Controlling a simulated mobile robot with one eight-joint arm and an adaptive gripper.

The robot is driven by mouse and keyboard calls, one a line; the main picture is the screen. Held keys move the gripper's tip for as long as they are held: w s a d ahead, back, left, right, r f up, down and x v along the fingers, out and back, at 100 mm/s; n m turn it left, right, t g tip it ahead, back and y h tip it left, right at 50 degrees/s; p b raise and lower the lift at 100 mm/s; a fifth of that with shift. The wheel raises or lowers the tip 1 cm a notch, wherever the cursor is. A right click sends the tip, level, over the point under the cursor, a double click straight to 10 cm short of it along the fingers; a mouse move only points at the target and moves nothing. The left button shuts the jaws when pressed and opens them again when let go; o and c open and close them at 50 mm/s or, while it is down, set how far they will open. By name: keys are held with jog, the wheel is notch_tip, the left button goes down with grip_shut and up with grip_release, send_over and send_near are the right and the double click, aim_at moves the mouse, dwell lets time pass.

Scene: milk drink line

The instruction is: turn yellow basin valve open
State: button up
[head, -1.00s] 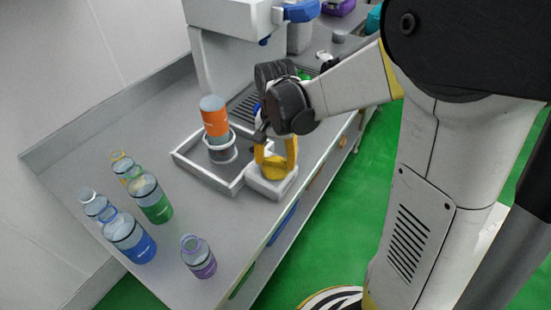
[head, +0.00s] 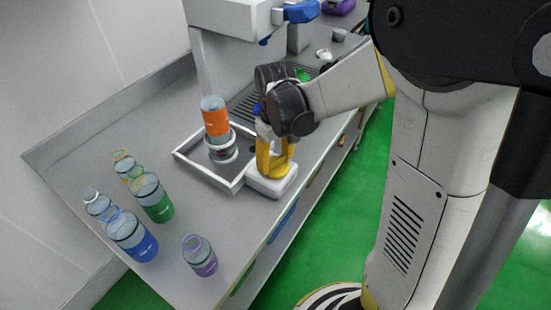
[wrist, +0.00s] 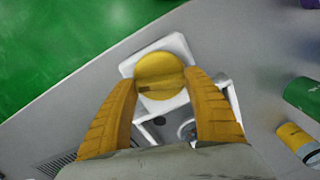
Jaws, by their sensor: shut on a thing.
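The yellow basin valve (wrist: 160,76) is a round yellow knob on a white square base. In the head view its white base (head: 271,181) stands at the front right corner of the metal basin (head: 208,177). My gripper (wrist: 160,84) has its yellow fingers on either side of the knob and is shut on it. In the head view my gripper (head: 272,158) points down over the white base, and its fingers hide most of the knob. How far the knob is turned cannot be told.
An orange-labelled bottle (head: 215,118) stands upright in the basin. Several bottles stand at the left, including a green one (head: 152,197), a blue one (head: 132,237) and a purple one (head: 200,256). A large white machine (head: 230,18) stands behind the basin.

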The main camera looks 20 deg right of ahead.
aim_at(276, 160)
jog(key=shift+n, duration=1.6)
jog(key=o, duration=1.2)
jog(key=shift+r, duration=0.1)
notch_tip(276, 160, up, 12)
